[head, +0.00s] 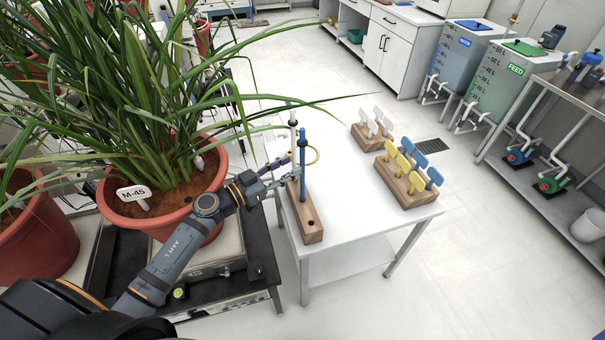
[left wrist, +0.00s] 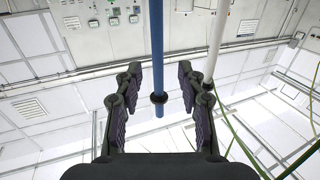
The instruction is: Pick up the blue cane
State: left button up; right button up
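The blue cane (head: 302,158) stands upright in the long wooden block (head: 306,222) on the white table. My left gripper (head: 292,166) reaches in from the left, close beside the cane. In the left wrist view my left gripper (left wrist: 159,84) is open, and the blue cane (left wrist: 157,45) lines up with the gap between its fingers. Neither finger appears to touch it. A dark ring shows near the cane's end in that view. A white cane (head: 292,115) stands behind the blue one and also shows right of it in the left wrist view (left wrist: 216,40). My right gripper is not in view.
A potted plant tagged M-45 (head: 134,195) stands left of the table, its long leaves hanging over near the canes. Wooden blocks with yellow and blue tags (head: 407,180) and white tags (head: 370,136) stand at the right. The table's front middle (head: 355,215) is clear.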

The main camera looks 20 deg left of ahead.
aim_at(302, 161)
pick_arm(q)
jog(key=b+x, duration=0.1)
jog(key=x, duration=0.4)
jog(key=shift+w+d+b, duration=0.1)
jog(key=shift+d+b, duration=0.15)
jog(key=shift+b, duration=0.05)
jog(key=shift+a+r, duration=0.1)
grip_shut()
